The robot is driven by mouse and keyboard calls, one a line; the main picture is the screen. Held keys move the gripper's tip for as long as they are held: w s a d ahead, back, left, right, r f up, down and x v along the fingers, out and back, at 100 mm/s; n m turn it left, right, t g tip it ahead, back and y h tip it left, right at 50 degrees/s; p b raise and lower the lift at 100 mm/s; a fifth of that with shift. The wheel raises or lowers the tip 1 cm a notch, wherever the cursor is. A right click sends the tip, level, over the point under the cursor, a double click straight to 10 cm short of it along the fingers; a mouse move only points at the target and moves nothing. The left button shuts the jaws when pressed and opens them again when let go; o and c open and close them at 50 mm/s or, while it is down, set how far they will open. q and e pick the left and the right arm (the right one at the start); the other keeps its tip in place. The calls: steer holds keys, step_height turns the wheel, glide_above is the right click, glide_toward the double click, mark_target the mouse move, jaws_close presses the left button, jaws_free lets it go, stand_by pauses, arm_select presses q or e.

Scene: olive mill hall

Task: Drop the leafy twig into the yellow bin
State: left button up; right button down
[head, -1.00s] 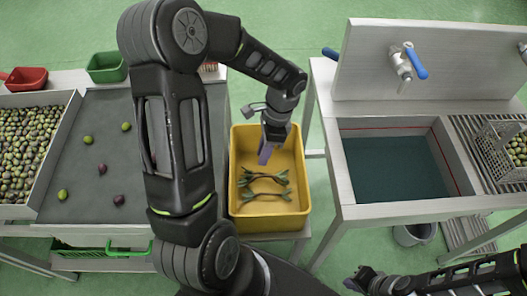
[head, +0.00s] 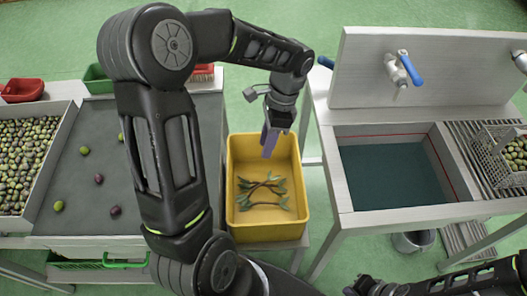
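The yellow bin (head: 239,228) stands on a low stand between the sorting table and the sink. Several leafy twigs (head: 262,186) lie on its floor, some crossing; one (head: 266,203) lies nearer the front. My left gripper (head: 269,143) points down over the back part of the bin, above and behind the twigs and apart from them. One purplish finger shows clearly and no twig is visible at it. The other finger is not clearly seen. My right gripper (head: 364,283) is low at the bottom edge, right of the bin, dark and small; its fingers are unclear.
The sorting table (head: 75,165) with loose olives, an olive tray (head: 26,160), a red container (head: 24,86) and a green container (head: 98,78) is left. The sink (head: 395,170) with blue-handled tap and a wire basket (head: 500,160) is right. A grey bucket (head: 413,241) stands below.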

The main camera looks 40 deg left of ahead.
arm_select(q)
steer(key=shift+r, duration=0.25)
stand_by(0.7)
